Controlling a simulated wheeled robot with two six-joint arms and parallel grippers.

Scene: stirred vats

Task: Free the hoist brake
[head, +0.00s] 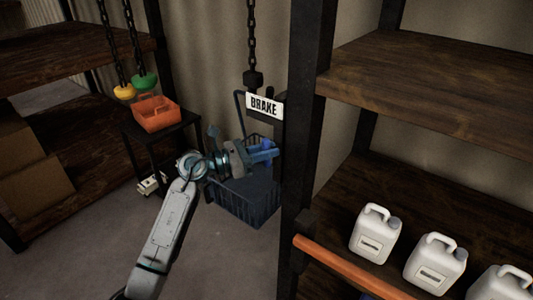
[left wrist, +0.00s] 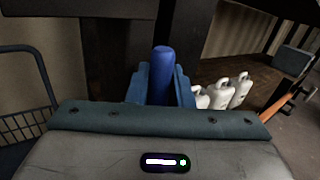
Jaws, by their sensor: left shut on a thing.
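A white BRAKE sign (head: 264,104) hangs by a dark post, below a chain with a dark block (head: 252,79). My left gripper (head: 262,156) reaches in below the sign. It is shut on a blue cylindrical handle (left wrist: 163,76), which stands up between its blue fingers in the left wrist view. In the head view the fingers mostly hide the handle, and I cannot see what its far end joins. My right gripper is not in view.
A dark blue wire basket (head: 245,205) stands behind my left gripper. A shelf post (head: 305,130) is close on the right, with white jugs (head: 376,234) beyond.

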